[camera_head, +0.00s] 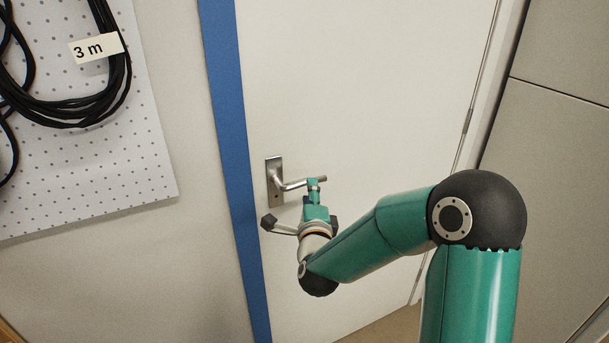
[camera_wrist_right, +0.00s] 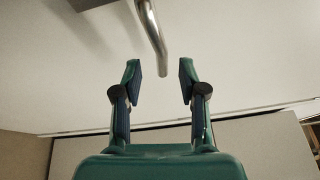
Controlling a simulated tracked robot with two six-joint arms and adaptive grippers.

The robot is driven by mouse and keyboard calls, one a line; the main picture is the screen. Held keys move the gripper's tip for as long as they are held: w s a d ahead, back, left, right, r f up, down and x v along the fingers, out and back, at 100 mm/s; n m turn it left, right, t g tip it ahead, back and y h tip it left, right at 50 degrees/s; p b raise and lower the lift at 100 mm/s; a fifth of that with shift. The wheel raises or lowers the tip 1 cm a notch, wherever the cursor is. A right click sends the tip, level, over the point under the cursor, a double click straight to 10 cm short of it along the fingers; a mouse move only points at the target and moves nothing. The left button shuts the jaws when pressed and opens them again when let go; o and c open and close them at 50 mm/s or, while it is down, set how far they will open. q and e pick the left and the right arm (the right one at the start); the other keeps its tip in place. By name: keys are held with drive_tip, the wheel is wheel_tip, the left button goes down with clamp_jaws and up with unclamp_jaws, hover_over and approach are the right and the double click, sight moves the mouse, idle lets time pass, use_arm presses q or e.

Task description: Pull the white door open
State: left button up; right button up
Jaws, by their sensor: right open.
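The white door (camera_head: 370,90) stands in a blue frame and looks closed. Its metal lever handle (camera_head: 292,185) sits on a plate (camera_head: 274,180) near the door's left edge and points right. My right gripper (camera_head: 316,190) is at the handle's free end, its arm coming in from the right. In the right wrist view the gripper (camera_wrist_right: 160,82) is open, with its two fingers apart. The handle bar (camera_wrist_right: 152,38) comes down from above, its end around the level of the fingertips and between them in the picture. I cannot tell whether they touch. My left gripper is not in view.
A white pegboard (camera_head: 90,150) with coiled black cables (camera_head: 110,100) and a "3 m" label hangs on the wall at left. The blue frame strip (camera_head: 230,130) runs along the door's left side. Grey panels (camera_head: 555,150) stand at right, beyond the hinge side.

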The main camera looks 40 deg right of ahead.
drive_tip(key=shift+p+x, duration=0.6)
drive_tip(key=shift+x, duration=2.15)
clamp_jaws()
